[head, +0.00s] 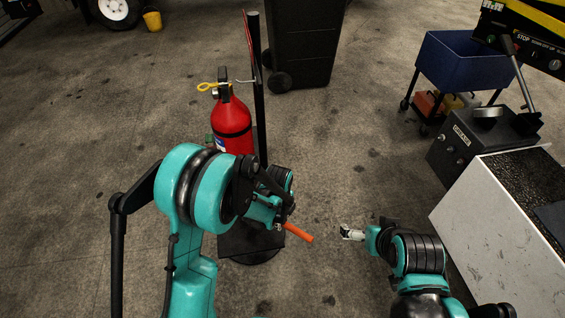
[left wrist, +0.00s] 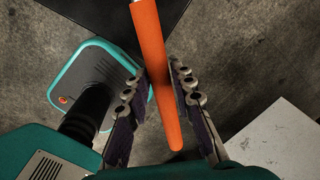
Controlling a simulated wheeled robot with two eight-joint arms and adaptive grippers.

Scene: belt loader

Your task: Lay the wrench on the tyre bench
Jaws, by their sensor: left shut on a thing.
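The wrench shows as an orange handle (head: 298,233) in the head view, tilted down to the right, its other end hidden at my gripper. My left gripper (head: 281,223) is shut on it, above the floor. In the left wrist view the orange handle (left wrist: 165,85) runs between the two fingers of my left gripper (left wrist: 160,85), and its upper end leaves the frame. A white-sided bench with a dark speckled top (head: 518,178), likely the tyre bench, stands at the right, apart from the wrench. My right gripper (head: 352,234) is low in the middle; its finger opening is unclear.
A red fire extinguisher (head: 232,124) stands by a black post (head: 259,90) on a dark base (head: 240,242), close to my left arm. A grey control box with a lever (head: 475,140) adjoins the bench. A blue cart (head: 465,62) is behind. Floor between post and bench is mostly clear.

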